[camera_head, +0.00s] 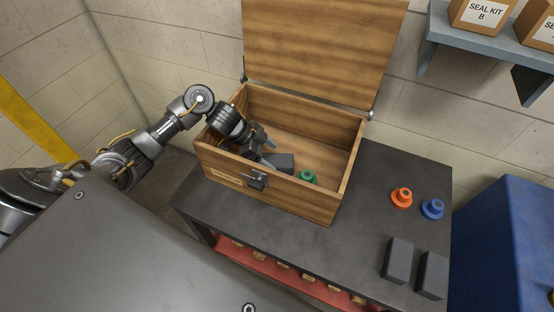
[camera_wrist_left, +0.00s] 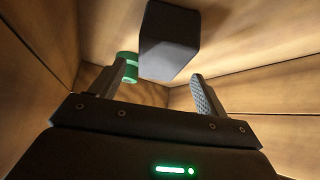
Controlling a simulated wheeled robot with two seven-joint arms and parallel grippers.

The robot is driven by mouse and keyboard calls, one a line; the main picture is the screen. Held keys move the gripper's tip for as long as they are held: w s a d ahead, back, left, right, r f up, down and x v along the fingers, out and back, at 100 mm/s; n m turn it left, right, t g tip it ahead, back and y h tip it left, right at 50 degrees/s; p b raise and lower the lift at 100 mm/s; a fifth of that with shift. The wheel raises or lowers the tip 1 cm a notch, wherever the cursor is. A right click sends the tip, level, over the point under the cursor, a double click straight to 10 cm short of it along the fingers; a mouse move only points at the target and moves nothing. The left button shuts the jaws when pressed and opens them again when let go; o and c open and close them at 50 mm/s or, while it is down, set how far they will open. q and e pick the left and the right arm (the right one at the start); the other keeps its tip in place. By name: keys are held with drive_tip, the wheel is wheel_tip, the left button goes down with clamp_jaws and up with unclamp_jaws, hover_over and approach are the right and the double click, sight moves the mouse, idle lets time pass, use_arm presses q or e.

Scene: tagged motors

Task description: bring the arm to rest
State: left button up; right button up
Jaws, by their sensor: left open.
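My left gripper (camera_head: 262,148) is inside the open wooden box (camera_head: 318,205), low near its left side. In the left wrist view my left gripper (camera_wrist_left: 160,80) has its two fingers spread apart. A dark grey block (camera_head: 283,162) lies in the box beside the gripper. It also shows in the left wrist view as a dark block (camera_wrist_left: 168,42) beyond the fingertips, not gripped. A green motor part (camera_head: 307,176) stands in the box near the front wall, and the left wrist view shows green (camera_wrist_left: 128,66) partly behind the left finger. My right gripper is not in view.
The box lid (camera_head: 318,45) stands open against the wall. On the dark table (camera_head: 350,240) are an orange part (camera_head: 401,197), a blue part (camera_head: 432,208) and two grey blocks (camera_head: 397,259) (camera_head: 431,275). A shelf (camera_head: 485,40) with boxes hangs upper right. A blue cabinet (camera_head: 505,245) stands right.

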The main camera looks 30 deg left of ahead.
use_arm(q)
drive_tip(key=shift+v, duration=0.85)
drive_tip(key=shift+a+r, duration=0.15)
